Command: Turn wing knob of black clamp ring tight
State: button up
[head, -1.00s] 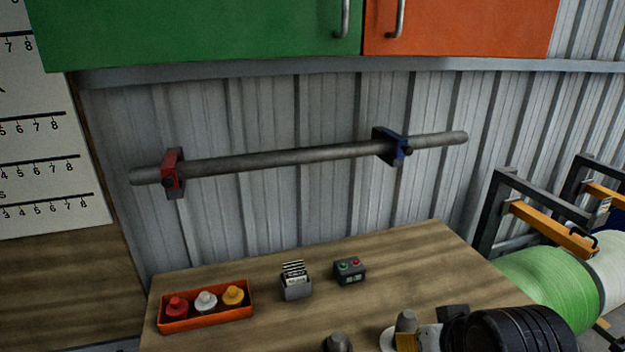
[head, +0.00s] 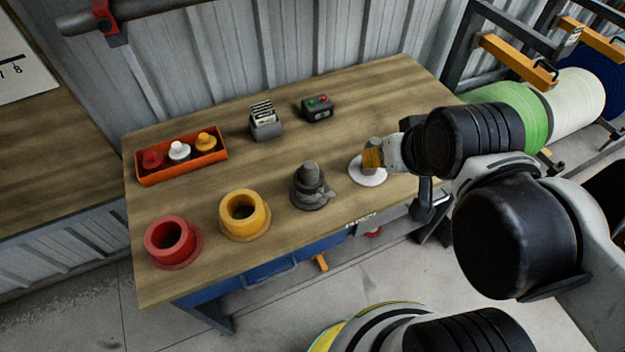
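A yellow-orange part shows at the gripper's end. The fingers are too small and partly hidden, so I cannot tell whether they are open or touching the post.
A red collar (head: 158,254) and a yellow collar (head: 231,231) stand left on the wooden bench (head: 270,160). Behind are an orange tray (head: 184,176) with red, white and yellow knobs, a card holder (head: 265,127) and a button box (head: 317,110). Bench between them is clear.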

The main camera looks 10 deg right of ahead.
aim_at(331, 194)
jog(key=k+l, duration=0.25)
jog(key=k, duration=0.25)
jog(key=k+l, duration=0.3)
jog(key=k, duration=0.2)
jog(key=k+l, duration=0.25)
jog(key=k, duration=0.25)
